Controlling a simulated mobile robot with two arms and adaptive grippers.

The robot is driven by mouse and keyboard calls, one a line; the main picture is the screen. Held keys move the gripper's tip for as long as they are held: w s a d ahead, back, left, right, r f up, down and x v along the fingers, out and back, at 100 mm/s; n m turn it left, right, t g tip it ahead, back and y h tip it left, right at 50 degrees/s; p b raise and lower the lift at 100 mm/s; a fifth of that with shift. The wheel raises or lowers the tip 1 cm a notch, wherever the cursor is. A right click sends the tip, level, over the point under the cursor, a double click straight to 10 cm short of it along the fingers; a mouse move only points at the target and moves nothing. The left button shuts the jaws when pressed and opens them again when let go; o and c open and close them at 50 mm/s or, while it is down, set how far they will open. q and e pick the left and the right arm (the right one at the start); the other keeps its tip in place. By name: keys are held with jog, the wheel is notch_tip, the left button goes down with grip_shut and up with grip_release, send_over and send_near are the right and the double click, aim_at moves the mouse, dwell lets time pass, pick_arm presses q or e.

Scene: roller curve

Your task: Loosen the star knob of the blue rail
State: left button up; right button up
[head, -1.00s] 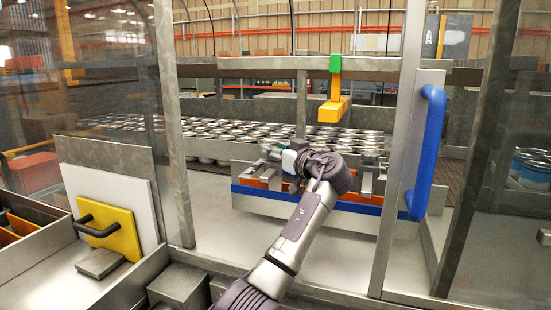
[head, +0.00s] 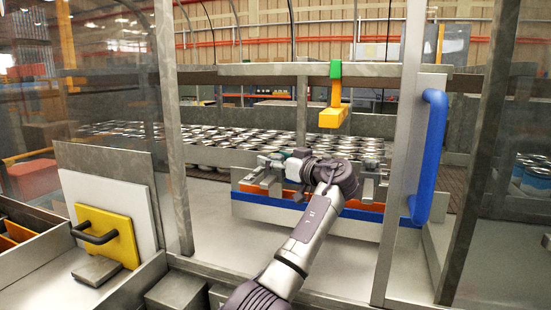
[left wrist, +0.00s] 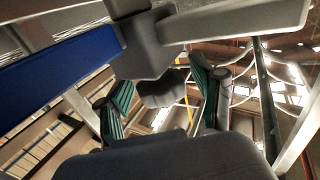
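The blue rail (head: 265,199) runs low along the front of the can conveyor in the head view. It crosses the upper left of the left wrist view (left wrist: 55,82). The dark grey star knob (left wrist: 160,93) hangs under a grey bracket (left wrist: 150,55) beside the rail in the left wrist view. My left gripper (left wrist: 163,92) has its two green-padded fingers apart on either side of the knob, with small gaps seen; I cannot tell whether either pad touches. In the head view my left gripper (head: 284,162) is over the rail, its wrist hiding the knob. My right gripper is not in view.
A metal post with a blue handle (head: 428,155) stands right of my arm. A yellow block (head: 333,116) hangs above the many cans (head: 220,135). Orange strips (head: 363,205) lie behind the rail. A yellow plate with a black handle (head: 108,236) is at the left.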

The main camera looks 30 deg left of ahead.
aim_at(275, 155)
pick_arm(q)
jog(key=shift+r, duration=0.3)
notch_tip(275, 155, up, 10)
jog(key=shift+f, duration=0.1)
dwell(0.3)
jog(key=shift+c, duration=0.2)
